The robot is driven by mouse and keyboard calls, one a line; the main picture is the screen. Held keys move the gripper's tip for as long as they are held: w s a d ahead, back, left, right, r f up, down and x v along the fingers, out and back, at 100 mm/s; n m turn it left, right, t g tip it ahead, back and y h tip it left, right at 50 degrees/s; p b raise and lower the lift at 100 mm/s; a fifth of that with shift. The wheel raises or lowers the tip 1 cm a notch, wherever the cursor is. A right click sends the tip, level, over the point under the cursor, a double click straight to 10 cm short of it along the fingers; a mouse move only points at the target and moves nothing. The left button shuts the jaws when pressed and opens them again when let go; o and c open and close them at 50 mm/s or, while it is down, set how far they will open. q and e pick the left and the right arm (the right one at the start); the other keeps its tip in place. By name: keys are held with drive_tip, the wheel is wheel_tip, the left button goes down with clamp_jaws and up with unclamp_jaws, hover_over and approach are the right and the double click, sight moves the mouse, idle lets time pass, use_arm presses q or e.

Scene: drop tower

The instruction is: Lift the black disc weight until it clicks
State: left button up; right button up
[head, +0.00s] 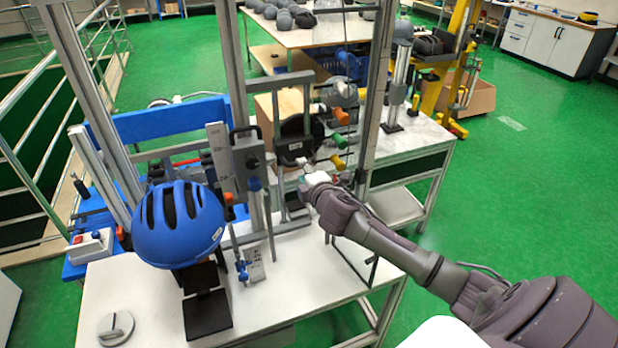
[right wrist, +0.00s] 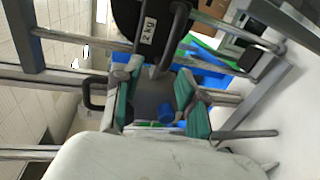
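The black disc weight (head: 295,136) hangs on the metal frame of the drop tower, in the middle of the head view. In the right wrist view the disc (right wrist: 135,18) is at the top, with a white kg label and a black handle (right wrist: 166,62) reaching down from it. My right gripper (head: 305,184) is just below and in front of the disc. In the right wrist view its teal-padded fingers (right wrist: 158,80) are spread apart, with the end of the handle near the gap between their tips. I cannot tell whether they touch. My left gripper is not in view.
A blue helmet (head: 179,223) sits on a black stand at the left of the white table (head: 150,290). Upright metal posts (head: 234,70) and coloured knobs (head: 338,139) stand close around the disc. A grey dial (head: 115,328) is at the front left.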

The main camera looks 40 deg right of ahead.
drive_tip(key=v, duration=0.4)
idle(0.4)
